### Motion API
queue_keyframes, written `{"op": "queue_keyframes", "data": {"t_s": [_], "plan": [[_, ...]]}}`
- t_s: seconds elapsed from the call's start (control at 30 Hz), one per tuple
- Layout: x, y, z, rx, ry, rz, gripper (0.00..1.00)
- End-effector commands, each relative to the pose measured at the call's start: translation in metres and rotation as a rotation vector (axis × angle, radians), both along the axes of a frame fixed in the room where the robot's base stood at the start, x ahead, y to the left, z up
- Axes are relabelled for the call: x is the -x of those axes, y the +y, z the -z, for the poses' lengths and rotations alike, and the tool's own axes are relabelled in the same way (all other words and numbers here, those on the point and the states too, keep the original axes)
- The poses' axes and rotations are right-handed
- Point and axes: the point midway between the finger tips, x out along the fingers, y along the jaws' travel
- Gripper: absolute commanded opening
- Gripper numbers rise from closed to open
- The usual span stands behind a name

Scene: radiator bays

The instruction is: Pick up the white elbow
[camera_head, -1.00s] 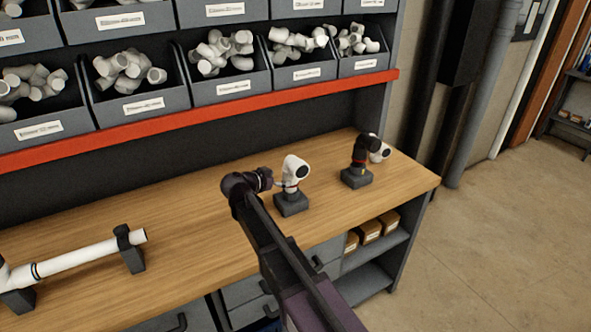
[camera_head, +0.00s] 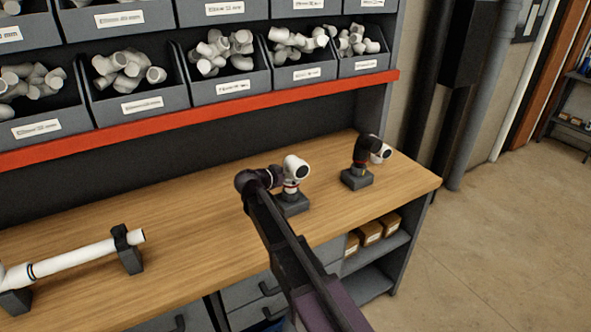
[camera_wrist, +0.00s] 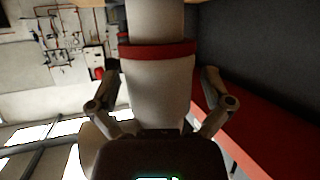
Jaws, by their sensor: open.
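The white elbow (camera_head: 291,162) stands upright on a small grey block (camera_head: 294,204) on the wooden bench, its dark open end facing the front right. My gripper (camera_head: 274,177) is beside it on the left, partly covering its lower part. In the wrist view the white elbow (camera_wrist: 158,90), with a red band around it, fills the middle between my spread fingers (camera_wrist: 158,80). One finger is on each side, with visible gaps. The gripper is open and holds nothing.
A black and white fitting (camera_head: 362,152) stands on another grey block to the right. A long white pipe (camera_head: 75,257) rests in holders at the left. Bins of white fittings (camera_head: 227,55) and a red shelf edge (camera_head: 200,120) are behind. The bench middle is clear.

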Motion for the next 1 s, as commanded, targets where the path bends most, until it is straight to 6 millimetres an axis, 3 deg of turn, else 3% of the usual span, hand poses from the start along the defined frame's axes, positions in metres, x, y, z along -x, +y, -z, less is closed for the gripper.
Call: {"op": "queue_keyframes", "data": {"t_s": [0.1, 0.33, 0.73, 1.0], "plan": [[0.0, 0.0, 0.0, 0.0, 0.0, 0.0, 0.97], [0.0, 0.0, 0.0, 0.0, 0.0, 0.0, 0.29], [0.0, 0.0, -0.002, 0.0, 0.0, 0.0, 0.28], [0.0, 0.0, -0.014, 0.0, 0.0, 0.001, 0.28]]}}
